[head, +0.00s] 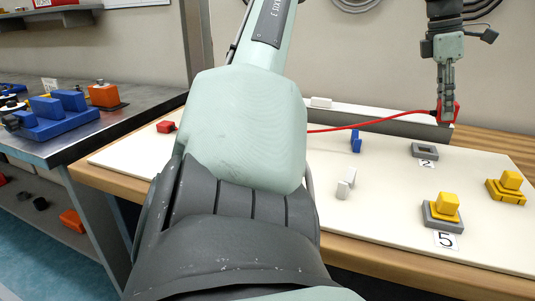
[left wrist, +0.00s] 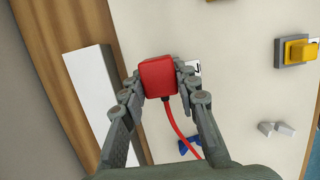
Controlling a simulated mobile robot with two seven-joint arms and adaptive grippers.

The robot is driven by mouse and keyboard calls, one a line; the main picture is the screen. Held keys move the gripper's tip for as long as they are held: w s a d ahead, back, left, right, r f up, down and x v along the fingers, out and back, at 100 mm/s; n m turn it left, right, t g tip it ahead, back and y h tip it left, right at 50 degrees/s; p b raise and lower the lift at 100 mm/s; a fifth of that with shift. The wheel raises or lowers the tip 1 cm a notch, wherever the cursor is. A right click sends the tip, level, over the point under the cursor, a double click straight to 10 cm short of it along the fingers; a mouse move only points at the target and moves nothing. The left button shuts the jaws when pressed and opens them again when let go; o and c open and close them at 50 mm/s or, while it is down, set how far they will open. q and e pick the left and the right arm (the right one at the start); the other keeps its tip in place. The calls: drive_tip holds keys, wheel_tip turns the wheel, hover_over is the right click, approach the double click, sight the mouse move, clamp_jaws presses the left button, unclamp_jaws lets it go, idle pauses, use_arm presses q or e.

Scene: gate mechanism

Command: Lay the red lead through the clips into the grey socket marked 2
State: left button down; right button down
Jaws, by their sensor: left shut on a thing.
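My left gripper (head: 447,112) is shut on the red plug (left wrist: 158,76), holding it above the board's far side, behind the grey socket marked 2 (head: 425,150). That socket looks empty. From the plug, the red lead (head: 375,122) runs left and goes behind my arm; a red block (head: 165,127) shows beyond the arm at left. The lead passes behind the blue clip (head: 356,142) in the head view and looks outside it. A white clip (head: 346,183) stands nearer me, apart from the lead. My right gripper is not in view.
A grey socket marked 5 (head: 430,222) holds a yellow plug (head: 447,203). Another yellow piece (head: 511,181) stands at the right edge. A long pale rail (head: 385,121) lies along the back. My arm hides the board's left middle.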

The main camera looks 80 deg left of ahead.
sight(441, 125)
use_arm(q)
drive_tip(key=shift+s+a+b+x, duration=0.15)
drive_tip(key=shift+b+x, duration=0.4)
drive_tip(key=shift+x, duration=0.8)
drive_tip(key=shift+s+a+b+x, duration=0.1)
drive_tip(key=shift+b+x, duration=0.4)
drive_tip(key=shift+x, duration=0.85)
drive_tip(key=shift+f, duration=0.1)
drive_tip(key=shift+s+a, duration=0.2)
drive_tip(key=shift+s, duration=0.5)
drive_tip(key=shift+s+a, duration=0.25)
drive_tip(key=shift+s, duration=0.4)
drive_tip(key=shift+s+b+x, duration=0.2)
drive_tip(key=shift+b+x, duration=0.15)
drive_tip(key=shift+x, duration=0.65)
drive_tip(key=shift+a+f, duration=0.1)
drive_tip(key=shift+f, duration=0.05)
drive_tip(key=c, duration=1)
unclamp_jaws()
drive_tip(key=shift+c, duration=0.2)
